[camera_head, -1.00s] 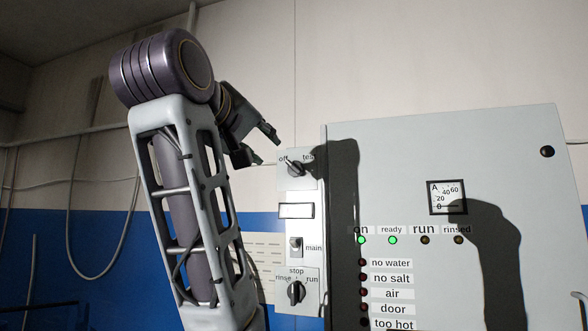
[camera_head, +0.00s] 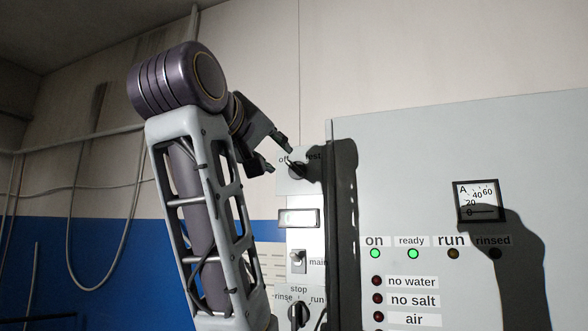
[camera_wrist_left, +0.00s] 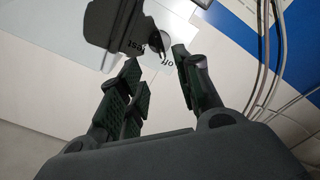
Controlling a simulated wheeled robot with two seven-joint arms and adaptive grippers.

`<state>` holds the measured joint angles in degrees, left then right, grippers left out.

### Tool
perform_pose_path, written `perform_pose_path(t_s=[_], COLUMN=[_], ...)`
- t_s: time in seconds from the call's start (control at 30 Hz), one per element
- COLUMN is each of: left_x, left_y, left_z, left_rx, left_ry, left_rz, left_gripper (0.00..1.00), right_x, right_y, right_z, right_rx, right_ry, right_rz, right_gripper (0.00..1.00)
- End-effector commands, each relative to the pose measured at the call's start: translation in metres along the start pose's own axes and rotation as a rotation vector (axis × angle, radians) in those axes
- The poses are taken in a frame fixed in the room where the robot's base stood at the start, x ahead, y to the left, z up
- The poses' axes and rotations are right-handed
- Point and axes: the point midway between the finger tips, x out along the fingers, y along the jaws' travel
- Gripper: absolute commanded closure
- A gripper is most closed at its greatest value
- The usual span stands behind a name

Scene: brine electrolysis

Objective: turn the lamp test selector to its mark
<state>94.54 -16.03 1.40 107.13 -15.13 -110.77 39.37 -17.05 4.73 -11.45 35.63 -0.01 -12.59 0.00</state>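The lamp test selector (camera_head: 297,169) is a dark knob on the narrow left panel, between the labels "off" and "test". Its pointer appears to lean up and left, toward "off". My left gripper (camera_head: 278,158) is open and empty, just left of the knob, with its fingertips close to it. In the left wrist view the knob (camera_wrist_left: 157,42) lies just beyond the gap between the open fingers (camera_wrist_left: 158,63). Whether a finger touches the knob I cannot tell. My right gripper is not in view.
Below the selector are a small window (camera_head: 299,217), the main switch (camera_head: 298,261) and the rinse/stop/run selector (camera_head: 299,314). The large cabinet (camera_head: 400,150) stands to the right, with a meter (camera_head: 477,201) and green "on" (camera_head: 375,253) and "ready" (camera_head: 413,253) lamps. Arm shadows fall on it.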

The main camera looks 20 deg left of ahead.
Motion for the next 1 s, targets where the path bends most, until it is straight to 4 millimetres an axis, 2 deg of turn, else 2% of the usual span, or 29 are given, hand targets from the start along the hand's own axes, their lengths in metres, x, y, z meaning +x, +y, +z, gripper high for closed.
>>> perform_pose_path(t_s=[0.2,0.47,0.67,1.0], left_x=[0.0,0.009,0.029,0.074], left_y=[0.0,0.0,0.0,0.001], left_z=[0.0,0.0,-0.001,-0.001], left_rx=[0.0,0.0,0.0,0.0], left_ry=[0.0,-0.002,-0.001,-0.003], left_rz=[0.0,-0.002,-0.002,-0.002], left_gripper=[0.66,0.66,0.66,0.66], right_x=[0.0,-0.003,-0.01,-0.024], right_y=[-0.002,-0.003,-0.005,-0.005], right_z=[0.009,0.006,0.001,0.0], right_rx=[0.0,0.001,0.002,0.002], right_ry=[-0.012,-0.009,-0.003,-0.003], right_rz=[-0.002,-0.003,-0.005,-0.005], right_gripper=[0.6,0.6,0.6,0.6])
